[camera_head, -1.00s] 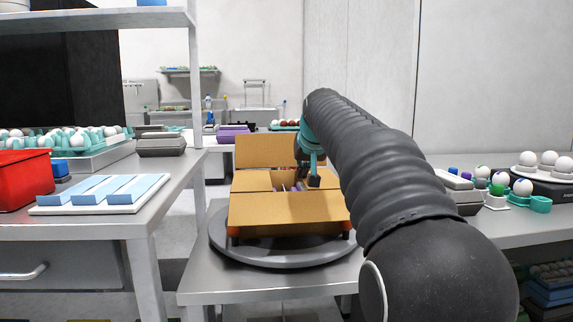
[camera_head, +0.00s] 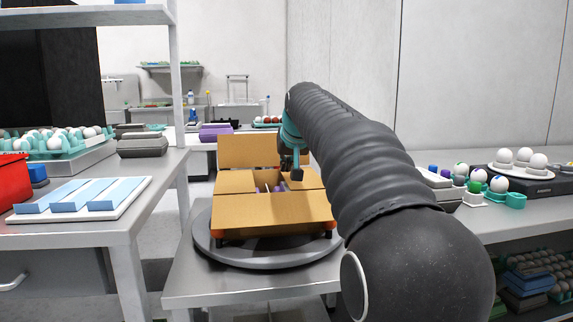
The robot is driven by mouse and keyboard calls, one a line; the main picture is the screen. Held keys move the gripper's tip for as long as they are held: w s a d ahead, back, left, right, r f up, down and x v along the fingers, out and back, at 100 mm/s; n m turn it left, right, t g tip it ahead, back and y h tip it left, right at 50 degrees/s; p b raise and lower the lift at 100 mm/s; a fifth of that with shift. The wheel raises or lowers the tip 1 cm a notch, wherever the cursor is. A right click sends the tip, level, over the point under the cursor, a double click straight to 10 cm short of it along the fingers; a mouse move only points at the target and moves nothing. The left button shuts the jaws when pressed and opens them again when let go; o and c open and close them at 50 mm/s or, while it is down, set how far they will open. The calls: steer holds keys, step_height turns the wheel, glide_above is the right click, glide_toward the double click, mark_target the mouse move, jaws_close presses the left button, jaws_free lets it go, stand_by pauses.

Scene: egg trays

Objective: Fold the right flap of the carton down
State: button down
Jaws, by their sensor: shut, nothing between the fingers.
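The open brown carton (camera_head: 272,212) sits on a round grey turntable (camera_head: 270,256). Its back flap (camera_head: 250,150) stands up, and its wide front panel faces me. The left flap (camera_head: 235,181) looks roughly level. The right flap (camera_head: 311,181) also looks roughly level, partly hidden behind my gripper and arm. A narrow opening between them shows purple things inside. My gripper (camera_head: 297,174) is shut and empty, pointing down over the inner part of the right flap. I cannot tell whether it touches the flap.
A left table (camera_head: 140,200) holds a white board with blue strips. A red bin (camera_head: 12,180) stands at the far left. On the right counter, eggs in small cups (camera_head: 478,183) stand near a black device (camera_head: 540,186). My arm crosses the right side.

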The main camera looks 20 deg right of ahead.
step_height(320, 180, up, 4)
steer(key=p, duration=0.4)
steer(key=shift+r, duration=0.2)
steer(key=v, duration=0.9)
steer(key=shift+s+a, duration=0.25)
steer(key=shift+s, duration=0.05)
steer(key=shift+r, duration=0.1)
steer(key=s+a+f+g, duration=0.1)
steer(key=s+a+f, duration=0.2)
steer(key=s+f, duration=0.7)
steer(key=s+a+f+n+g, duration=0.1)
steer(key=s+a+f, duration=0.2)
steer(key=s+f, duration=0.8)
steer(key=s+a+f+n+g+y, duration=0.1)
steer(key=s+a+f, duration=0.1)
steer(key=s+f, duration=0.8)
steer(key=shift+s+a+f, duration=0.2)
steer(key=shift+s+a, duration=0.05)
steer(key=shift+a, duration=0.15)
